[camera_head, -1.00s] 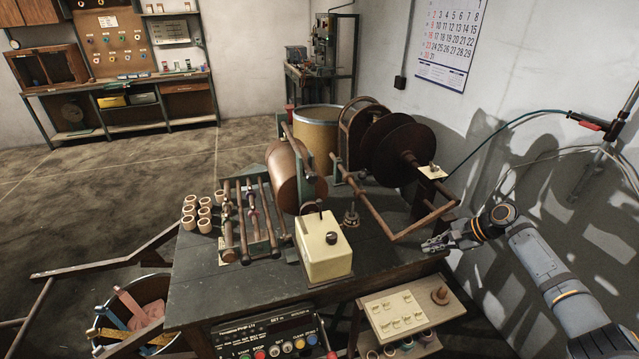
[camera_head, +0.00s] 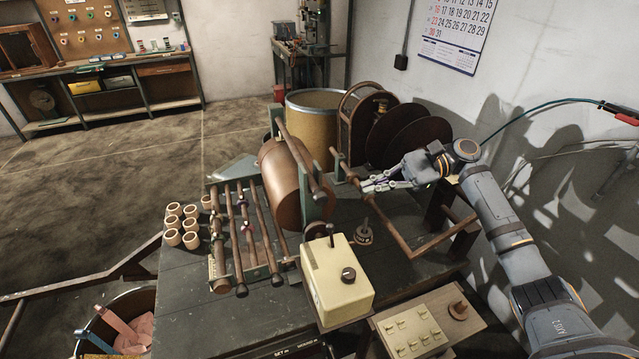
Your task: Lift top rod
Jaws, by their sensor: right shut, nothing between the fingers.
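A brown rod (camera_head: 299,160) runs along the top of the large copper-coloured drum (camera_head: 291,193). I cannot tell for certain that this is the top rod. A brown frame with a long bar (camera_head: 386,226) stands to the right of the drum, beside the dark round discs. My right gripper (camera_head: 365,185) is shut and empty. It appears over or near the frame's bar, to the right of the drum; the gap to the bar is hard to judge. My left gripper is not in view.
A cream box with a lever (camera_head: 336,278) stands at the table's front. A rack of several parallel rods (camera_head: 242,235) and several small wooden cups (camera_head: 172,238) are at the left. A small dark stand (camera_head: 364,233) sits below my gripper. A large tan barrel (camera_head: 314,118) is behind.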

